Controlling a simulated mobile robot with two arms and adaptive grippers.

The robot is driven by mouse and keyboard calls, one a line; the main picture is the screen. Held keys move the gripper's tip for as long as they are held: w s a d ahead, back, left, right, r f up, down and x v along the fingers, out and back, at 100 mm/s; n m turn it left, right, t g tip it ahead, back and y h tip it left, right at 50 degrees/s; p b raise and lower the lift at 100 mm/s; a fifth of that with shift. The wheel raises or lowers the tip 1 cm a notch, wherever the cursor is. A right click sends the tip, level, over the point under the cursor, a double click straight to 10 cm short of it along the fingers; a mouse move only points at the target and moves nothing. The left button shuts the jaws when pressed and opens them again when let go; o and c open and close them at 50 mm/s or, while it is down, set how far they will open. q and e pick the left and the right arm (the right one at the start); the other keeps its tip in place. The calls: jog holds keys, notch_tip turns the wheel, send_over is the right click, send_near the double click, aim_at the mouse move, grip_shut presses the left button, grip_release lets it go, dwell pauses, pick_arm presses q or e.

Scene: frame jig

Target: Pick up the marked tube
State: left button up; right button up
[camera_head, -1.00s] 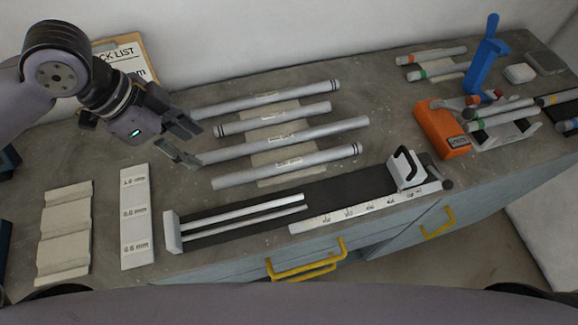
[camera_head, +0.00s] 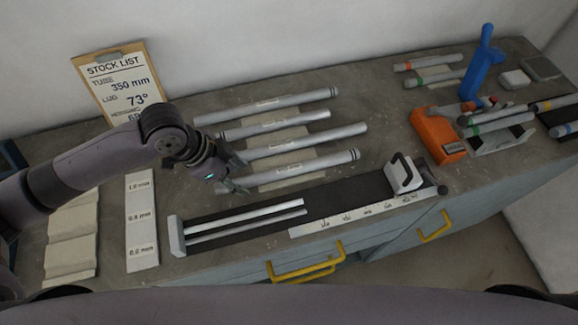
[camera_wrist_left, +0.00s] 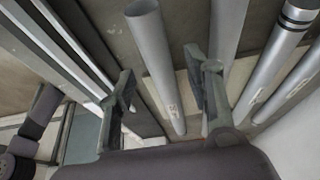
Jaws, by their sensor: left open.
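Several grey tubes lie side by side on pale supports. The front tube (camera_head: 300,169) has dark rings at its right end. The third tube (camera_head: 305,142) shows no rings. The second tube (camera_head: 272,125) has rings at its left end, seen in the left wrist view (camera_wrist_left: 290,35). The back tube (camera_head: 265,105) has rings at its right end. My left gripper (camera_head: 243,174) is open at the left end of the front tube. In the left wrist view its fingers stand on either side of the front tube (camera_wrist_left: 155,50); contact cannot be told. My right gripper is not in view.
A black jig with two thin rods (camera_head: 245,217), a white end block (camera_head: 176,236) and a ruler (camera_head: 340,219) lies in front. An orange device (camera_head: 438,134) and a blue upright tool (camera_head: 482,68) are at right. A stock list (camera_head: 119,84) leans behind.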

pick_arm(q)
jog(key=shift+x, duration=1)
jog(key=shift+r, duration=0.1)
grip_shut()
